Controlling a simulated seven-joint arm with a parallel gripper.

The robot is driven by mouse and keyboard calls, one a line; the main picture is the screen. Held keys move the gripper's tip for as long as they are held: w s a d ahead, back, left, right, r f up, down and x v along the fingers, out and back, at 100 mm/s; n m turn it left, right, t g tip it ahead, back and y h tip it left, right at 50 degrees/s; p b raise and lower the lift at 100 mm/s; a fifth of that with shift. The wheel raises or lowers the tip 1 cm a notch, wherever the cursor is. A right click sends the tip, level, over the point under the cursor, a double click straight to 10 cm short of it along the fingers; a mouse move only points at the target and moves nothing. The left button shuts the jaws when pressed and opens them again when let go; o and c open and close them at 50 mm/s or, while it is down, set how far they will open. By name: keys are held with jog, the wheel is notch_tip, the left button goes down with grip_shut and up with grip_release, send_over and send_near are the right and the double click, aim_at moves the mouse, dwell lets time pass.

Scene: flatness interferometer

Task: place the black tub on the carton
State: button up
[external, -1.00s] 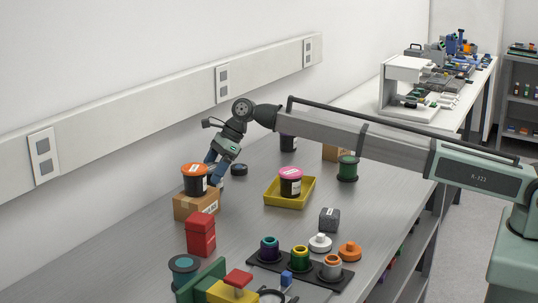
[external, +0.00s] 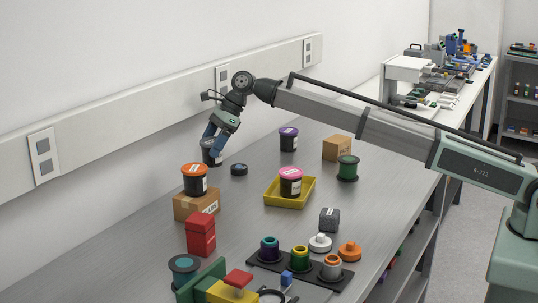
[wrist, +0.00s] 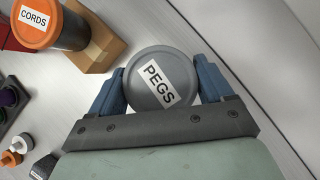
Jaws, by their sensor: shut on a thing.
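My gripper (external: 213,150) is shut on a dark tub (external: 211,158) with a grey lid, near the wall. In the wrist view, this tub (wrist: 164,84) sits between the blue fingers, its lid labelled PEGS. I cannot tell for sure how far it is above the table. A brown carton (external: 196,206) stands nearer the camera, left of my gripper, with an orange-lidded black tub (external: 195,182) on top. That tub's lid reads CORDS in the wrist view (wrist: 36,20), beside the carton (wrist: 105,38). A second brown carton (external: 337,148) at the back has a bare top.
A dark disc (external: 239,169) lies right of my gripper. A yellow tray (external: 290,204) holds a pink-lidded tub (external: 290,180). A purple-lidded tub (external: 288,139) and a green spool (external: 347,168) stand farther back. A red box (external: 200,234) stands in front of the near carton.

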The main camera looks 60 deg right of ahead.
jog(key=shift+r, duration=0.8)
jog(key=shift+s+d+r, duration=0.1)
jog(key=shift+d+r, duration=0.05)
jog(key=shift+d, duration=0.3)
jog(key=s+d+r+m, duration=0.15)
jog(key=s+d, duration=0.25)
jog(key=d, duration=0.6)
jog(key=s+d+r, duration=0.2)
jog(key=s+d, duration=0.1)
jog(key=d, duration=0.8)
notch_tip(320, 180, up, 3)
jog(key=m+t+h, duration=0.1)
jog(key=m, duration=0.1)
send_over(337, 138)
jog(key=shift+n, duration=0.25)
jog(key=shift+s+a+f, duration=0.1)
jog(key=shift+a+f, duration=0.05)
jog(key=shift+f, duration=2.2)
jog(key=shift+s+a+f, duration=0.1)
jog(key=shift+f, duration=2.25)
jog(key=o, duration=1)
jog(key=shift+f, duration=0.1)
jog(key=shift+w, duration=0.1)
